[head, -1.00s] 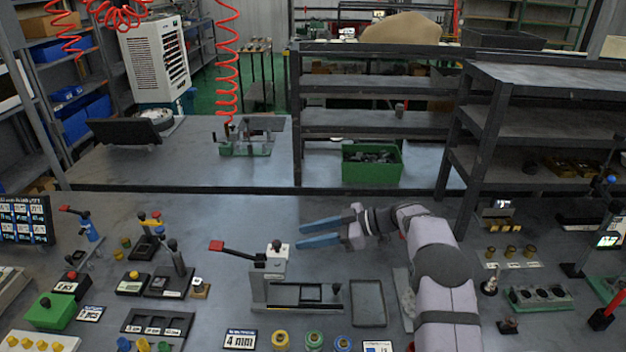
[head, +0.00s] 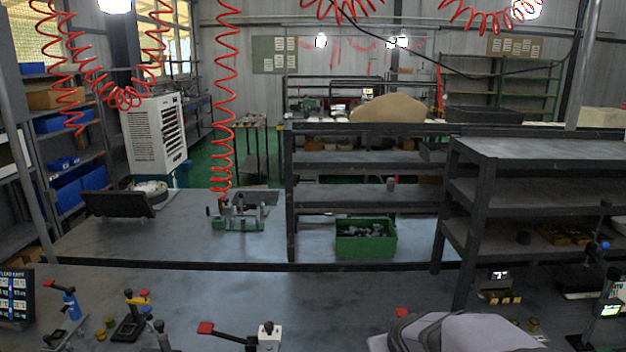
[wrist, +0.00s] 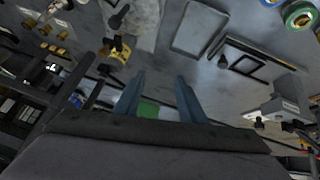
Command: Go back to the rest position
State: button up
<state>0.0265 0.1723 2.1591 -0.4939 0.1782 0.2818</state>
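My gripper (wrist: 160,100) shows in the wrist view as two blue-grey fingers spread apart, with nothing between them but the bench and a bit of green beyond. In the head view only part of my arm shows at the bottom right, and the fingers are out of view. The white and grey clamp fixture with a red-tipped lever (head: 240,337) stands at the bottom of the head view. In the wrist view the fixture (wrist: 275,108) is at the right, apart from the fingers. An empty grey tray (wrist: 199,30) lies near the top middle there.
A dark shelf rack (head: 480,205) stands at the right. A green bin (head: 365,238) of parts sits on the far bench. A blue bottle-like tool (head: 70,303) stands at the left. Red coiled hoses (head: 226,100) hang above. The middle of the near bench is clear.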

jog(key=s+a+f+m+g, duration=0.1)
jog(key=s+f+g, duration=0.2)
jog(key=s, duration=1)
jog(key=s+a+f+g+y, duration=0.1)
jog(key=s+a+f+g, duration=0.1)
jog(key=s, duration=1.1)
jog(key=f+g, duration=0.1)
jog(key=g, duration=0.1)
jog(key=shift+a+m+g, duration=0.2)
jog(key=shift+m+g, duration=0.1)
jog(key=shift+m, duration=0.1)
